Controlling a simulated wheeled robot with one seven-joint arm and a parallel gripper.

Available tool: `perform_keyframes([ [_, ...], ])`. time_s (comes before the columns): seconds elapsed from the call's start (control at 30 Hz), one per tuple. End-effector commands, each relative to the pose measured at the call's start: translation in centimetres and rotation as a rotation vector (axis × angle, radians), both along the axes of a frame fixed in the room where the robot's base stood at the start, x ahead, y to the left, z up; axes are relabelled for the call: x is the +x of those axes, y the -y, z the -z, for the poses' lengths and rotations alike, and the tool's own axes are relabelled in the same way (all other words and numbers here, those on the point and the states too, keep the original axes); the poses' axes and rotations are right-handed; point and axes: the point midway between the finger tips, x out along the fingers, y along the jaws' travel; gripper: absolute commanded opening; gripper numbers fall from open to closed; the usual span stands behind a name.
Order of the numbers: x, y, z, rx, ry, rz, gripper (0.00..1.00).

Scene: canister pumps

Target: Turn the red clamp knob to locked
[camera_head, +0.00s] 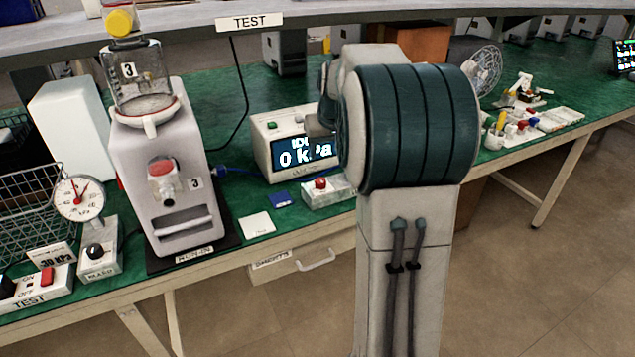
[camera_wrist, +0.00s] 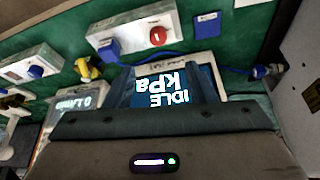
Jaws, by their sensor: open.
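A pump labelled 3 (camera_head: 185,130) stands upright on the green bench at left in the head view, with a clear jar and yellow cap on top. A round knob with a red face and pale collar (camera_head: 163,172) is on its front; I cannot read its lock position. My gripper (camera_head: 322,115) is mostly hidden behind my arm in the head view, in front of the kPa display box (camera_head: 278,150), well right of the pump. In the wrist view my gripper (camera_wrist: 168,78) is open and empty, its fingers either side of the IDLE kPa screen. The pump knob is not seen there.
A white box with a red button (camera_head: 320,184) sits near the bench edge; it shows in the wrist view too (camera_wrist: 158,36). A dial gauge (camera_head: 78,197) and wire basket (camera_head: 30,215) stand left of the pump. A shelf (camera_head: 300,22) overhangs the back.

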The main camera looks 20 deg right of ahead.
Motion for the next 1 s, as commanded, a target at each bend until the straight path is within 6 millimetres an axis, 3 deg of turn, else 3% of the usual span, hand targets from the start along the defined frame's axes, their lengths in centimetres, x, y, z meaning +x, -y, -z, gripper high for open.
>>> perform_keyframes([
  [0.23, 1.2, 0.6, 2.3, -0.001, 0.000, 0.003, 0.50],
  [0.7, 4.7, 1.2, 11.0, -0.001, 0.000, 0.004, 0.50],
  [1.0, 5.6, 1.3, 12.9, -0.002, 0.003, 0.003, 0.50],
])
